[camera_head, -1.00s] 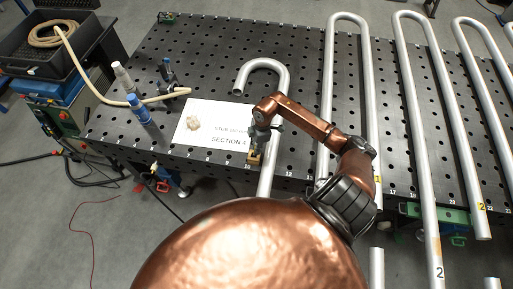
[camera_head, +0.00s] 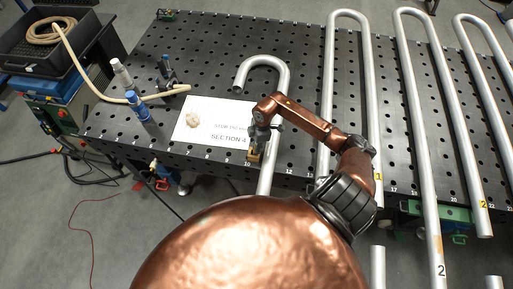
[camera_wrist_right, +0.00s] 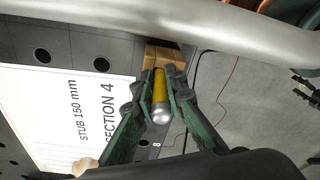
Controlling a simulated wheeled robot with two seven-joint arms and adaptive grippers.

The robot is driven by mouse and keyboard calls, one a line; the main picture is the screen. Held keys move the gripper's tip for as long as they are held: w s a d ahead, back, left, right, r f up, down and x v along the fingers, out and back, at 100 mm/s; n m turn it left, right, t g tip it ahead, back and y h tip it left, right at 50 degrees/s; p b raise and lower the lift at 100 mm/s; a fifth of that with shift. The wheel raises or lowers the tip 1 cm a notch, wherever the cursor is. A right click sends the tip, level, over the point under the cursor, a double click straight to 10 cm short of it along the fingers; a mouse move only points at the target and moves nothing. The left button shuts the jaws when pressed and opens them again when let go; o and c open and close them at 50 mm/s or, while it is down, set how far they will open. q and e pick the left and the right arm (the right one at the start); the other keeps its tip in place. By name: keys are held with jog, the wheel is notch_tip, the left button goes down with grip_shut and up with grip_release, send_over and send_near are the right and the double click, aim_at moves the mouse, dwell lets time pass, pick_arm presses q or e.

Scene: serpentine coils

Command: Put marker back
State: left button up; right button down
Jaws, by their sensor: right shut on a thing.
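The marker (camera_wrist_right: 160,97), yellow with a rounded silver end, lies between the fingers of my right gripper (camera_wrist_right: 160,104) in the right wrist view. The gripper is shut on it. The marker's far end meets a small wooden block (camera_wrist_right: 166,55); I cannot tell whether it is inside the block or only against it. In the head view my right gripper (camera_head: 259,142) is just above the wooden block (camera_head: 254,158), at the table's front edge beside a pipe. The marker is too small to make out there. My left gripper is not in view.
A hooked pipe (camera_head: 285,88) runs close beside the block. A white "SECTION 4" sheet (camera_head: 212,112) lies left of the gripper, with a small pale lump (camera_head: 193,120) on it. Long bent pipes (camera_head: 328,75) fill the right.

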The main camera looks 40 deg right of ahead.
jog(key=shift+f, duration=0.35)
dwell(0.3)
jog(key=c, duration=1.9)
grip_release()
jog(key=r, duration=0.4)
jog(key=d+r, duration=0.1)
jog(key=r, duration=0.7)
jog(key=shift+s+d, duration=0.2)
jog(key=shift+s, duration=0.1)
